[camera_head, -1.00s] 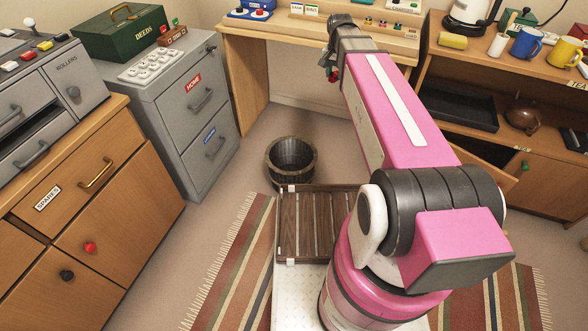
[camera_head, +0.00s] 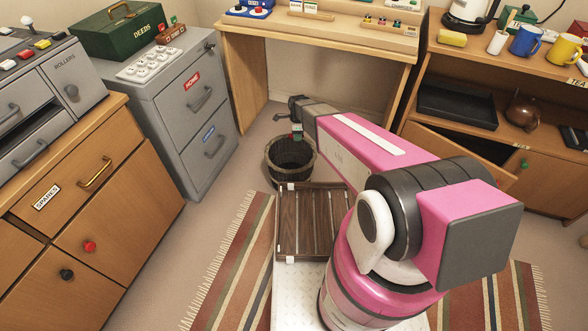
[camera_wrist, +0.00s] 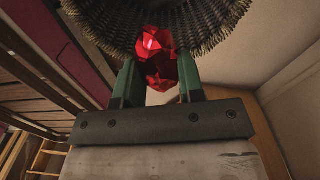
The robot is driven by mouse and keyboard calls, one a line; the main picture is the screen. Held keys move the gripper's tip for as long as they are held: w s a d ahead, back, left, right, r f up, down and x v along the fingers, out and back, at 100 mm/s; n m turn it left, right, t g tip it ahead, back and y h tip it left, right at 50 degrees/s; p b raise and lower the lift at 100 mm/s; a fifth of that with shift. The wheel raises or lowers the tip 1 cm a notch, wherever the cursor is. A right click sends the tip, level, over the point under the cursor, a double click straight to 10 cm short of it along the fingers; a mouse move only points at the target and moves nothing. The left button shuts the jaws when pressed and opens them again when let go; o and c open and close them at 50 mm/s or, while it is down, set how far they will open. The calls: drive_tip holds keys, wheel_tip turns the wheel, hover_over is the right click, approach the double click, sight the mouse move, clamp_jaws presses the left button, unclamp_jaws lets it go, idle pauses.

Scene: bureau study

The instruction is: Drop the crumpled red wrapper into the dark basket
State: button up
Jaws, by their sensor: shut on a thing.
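The crumpled red wrapper (camera_wrist: 157,58) is held between the two green fingers of my gripper (camera_wrist: 160,80) in the wrist view. My gripper (camera_head: 297,133) shows small at the end of my pink arm in the head view, at the rim of the dark basket. The dark woven basket (camera_head: 291,173) stands on the floor below it, its round mouth facing up. In the wrist view the basket's wall (camera_wrist: 215,28) lies just beyond the wrapper. The wrapper is too small to make out in the head view.
A slatted wooden platform (camera_head: 312,222) lies in front of the basket. A grey filing cabinet (camera_head: 207,120) stands to the left and a wooden desk (camera_head: 330,42) behind. A shelf unit (camera_head: 480,118) is on the right. Bare floor surrounds the basket.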

drive_tip(key=f, duration=0.2)
drive_tip(key=f+m, duration=0.1)
drive_tip(key=shift+s+a, duration=0.25)
drive_tip(key=shift+a, duration=0.15)
drive_tip(key=shift+f, duration=3)
drive_tip(key=o, duration=1)
drive_tip(key=shift+r, duration=0.15)
wheel_tip(320, 180, up, 11)
drive_tip(key=shift+w+f, duration=0.1)
drive_tip(key=shift+f, duration=0.1)
